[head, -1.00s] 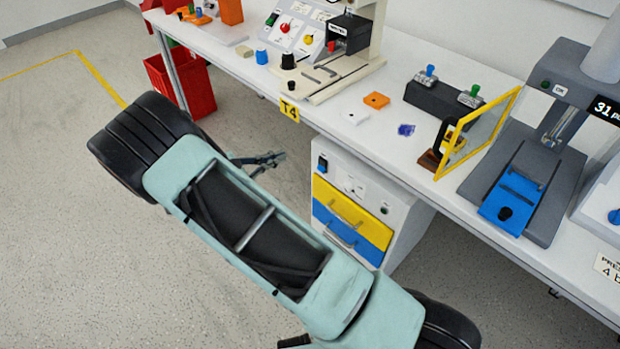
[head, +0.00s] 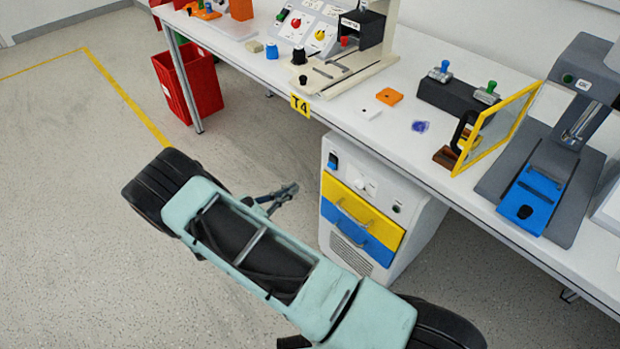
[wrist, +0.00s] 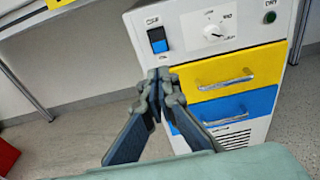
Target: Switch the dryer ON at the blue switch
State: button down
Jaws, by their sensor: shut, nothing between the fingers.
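The dryer is a white cabinet (head: 330,215) under the bench, with a yellow drawer above a blue drawer. Its blue switch (head: 332,160) is a rocker at the upper left of the front panel. In the wrist view the switch (wrist: 158,40) has a dark upper half and a blue lower part, with OFF above and ON apparently below. A white rotary dial (wrist: 212,32) sits right of it. My gripper (head: 291,189) is shut and empty, left of the cabinet in the head view. In the wrist view my gripper (wrist: 162,78) appears below the switch, with no visible contact.
The drawers have protruding handles (wrist: 226,82). A small green button (wrist: 270,17) is at the panel's right. The bench top (head: 350,122) overhangs the cabinet and carries several devices. A red bin (head: 185,90) stands at the far left.

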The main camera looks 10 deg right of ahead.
jog(key=b+x, duration=0.1)
jog(key=x, duration=1.2)
jog(key=shift+w+d, duration=0.1)
jog(key=shift+d, duration=0.15)
jog(key=shift+b, duration=0.3)
jog(key=shift+w+d+f+t+h+b, duration=0.2)
jog(key=shift+d+t+h+b, duration=0.15)
jog(key=shift+b, duration=0.65)
send_near(330, 167)
jog(key=s+a+f, duration=0.2)
jog(key=s+a, duration=0.1)
jog(key=a, duration=0.2)
jog(key=shift+s+f, duration=0.25)
jog(key=shift+s, duration=0.15)
